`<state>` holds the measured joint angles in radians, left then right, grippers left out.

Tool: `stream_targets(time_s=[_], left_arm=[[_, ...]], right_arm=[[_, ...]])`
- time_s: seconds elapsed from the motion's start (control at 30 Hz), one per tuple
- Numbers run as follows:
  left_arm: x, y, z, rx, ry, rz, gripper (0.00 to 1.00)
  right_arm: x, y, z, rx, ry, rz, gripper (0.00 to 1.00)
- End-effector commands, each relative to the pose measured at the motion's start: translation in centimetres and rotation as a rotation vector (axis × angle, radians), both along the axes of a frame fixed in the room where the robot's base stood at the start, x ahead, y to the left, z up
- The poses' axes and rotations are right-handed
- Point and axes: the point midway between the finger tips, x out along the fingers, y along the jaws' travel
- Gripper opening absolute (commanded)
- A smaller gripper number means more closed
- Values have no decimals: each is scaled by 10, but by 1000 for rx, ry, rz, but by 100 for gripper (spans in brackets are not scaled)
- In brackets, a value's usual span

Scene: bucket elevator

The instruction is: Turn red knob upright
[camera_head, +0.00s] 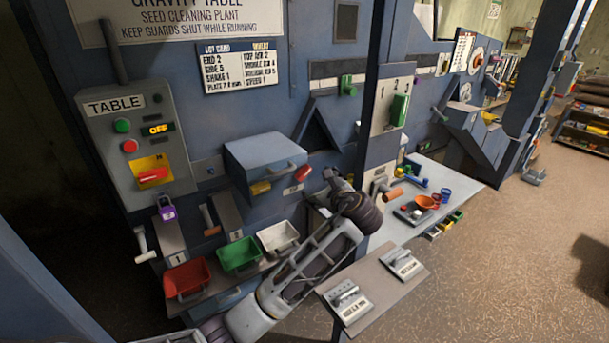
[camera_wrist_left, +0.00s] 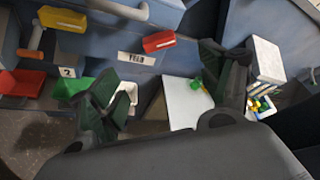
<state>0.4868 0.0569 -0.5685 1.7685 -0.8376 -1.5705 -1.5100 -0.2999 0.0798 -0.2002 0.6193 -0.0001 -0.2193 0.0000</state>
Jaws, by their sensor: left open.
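A red knob (camera_head: 303,173) sits on the blue machine front beside the FEED label, below a grey-blue box. In the left wrist view the red knob (camera_wrist_left: 158,41) shows above the gap between my fingers, its long side lying nearly level and slightly tilted. Another red handle (camera_head: 152,176) lies nearly level on a yellow plate on the TABLE control box. My left gripper (camera_head: 338,182) is just right of the FEED knob and apart from it. In the left wrist view its dark fingers (camera_wrist_left: 165,78) are spread, with nothing held. My right gripper is not in view.
A yellow knob (camera_head: 260,188) is left of the red one. Red (camera_head: 186,278), green (camera_head: 239,256) and white (camera_head: 278,237) bins stand below. A blue post (camera_head: 372,110) rises near my gripper. A small table (camera_head: 375,287) with labelled items stands at front right.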

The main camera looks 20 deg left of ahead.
Motion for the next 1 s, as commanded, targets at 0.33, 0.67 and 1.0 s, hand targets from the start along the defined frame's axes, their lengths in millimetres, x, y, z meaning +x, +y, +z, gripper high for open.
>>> stream_targets(time_s=[0.33, 0.67, 1.0], left_arm=[[5, 4, -2, -1, -2, 0, 79], [31, 25, -12, 1, -2, 1, 79], [64, 51, -26, 1, -2, 1, 79]], right_arm=[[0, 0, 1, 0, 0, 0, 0], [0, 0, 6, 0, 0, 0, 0], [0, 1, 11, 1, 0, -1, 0]])
